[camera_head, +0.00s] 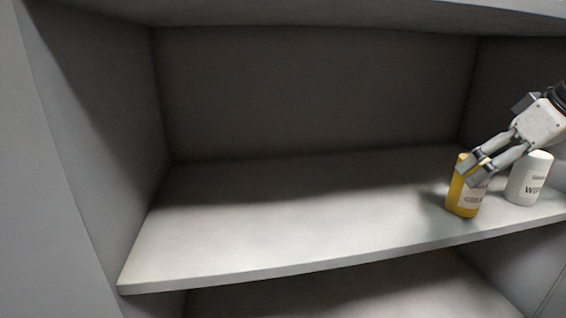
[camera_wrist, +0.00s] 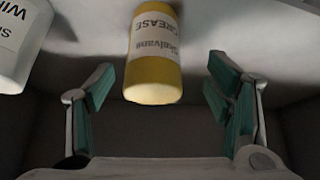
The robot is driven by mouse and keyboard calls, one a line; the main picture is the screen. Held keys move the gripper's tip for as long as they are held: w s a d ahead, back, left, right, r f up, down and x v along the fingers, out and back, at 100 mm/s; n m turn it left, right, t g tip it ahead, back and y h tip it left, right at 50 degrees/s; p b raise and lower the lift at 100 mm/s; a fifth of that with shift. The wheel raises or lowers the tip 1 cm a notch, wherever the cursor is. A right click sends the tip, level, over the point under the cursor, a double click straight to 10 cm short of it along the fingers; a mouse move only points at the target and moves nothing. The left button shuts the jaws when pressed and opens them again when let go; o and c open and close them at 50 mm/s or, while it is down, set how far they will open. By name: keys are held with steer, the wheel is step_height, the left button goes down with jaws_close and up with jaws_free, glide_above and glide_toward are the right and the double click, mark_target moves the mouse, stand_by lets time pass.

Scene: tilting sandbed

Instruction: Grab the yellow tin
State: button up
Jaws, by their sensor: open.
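The yellow tin (camera_head: 462,206) stands upright on the shelf, toward its right end, with a pale label. It also shows in the wrist view (camera_wrist: 153,78), upside down in the picture, with "GREASE" on its label. My gripper (camera_head: 475,171) reaches in from the right, its fingers at the upper part of the tin and hiding some of it. In the wrist view my gripper (camera_wrist: 160,88) is open, one finger on either side of the tin, with a gap on both sides. Neither finger appears to touch it there.
A white container (camera_head: 528,180) with dark lettering stands right of the tin, under my arm; it also shows at the upper left in the wrist view (camera_wrist: 20,45). The shelf (camera_head: 270,215) is bare to the left. A grey side wall (camera_head: 95,130) and a top panel enclose it.

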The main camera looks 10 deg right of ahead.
mark_target(462, 201)
steer(key=shift+d+p+x, duration=0.2)
steer(key=shift+x, duration=1.1)
steer(key=shift+d+p+x, duration=0.15)
steer(key=shift+x, duration=1.15)
steer(key=shift+w, duration=0.1)
steer(key=c, duration=1.6)
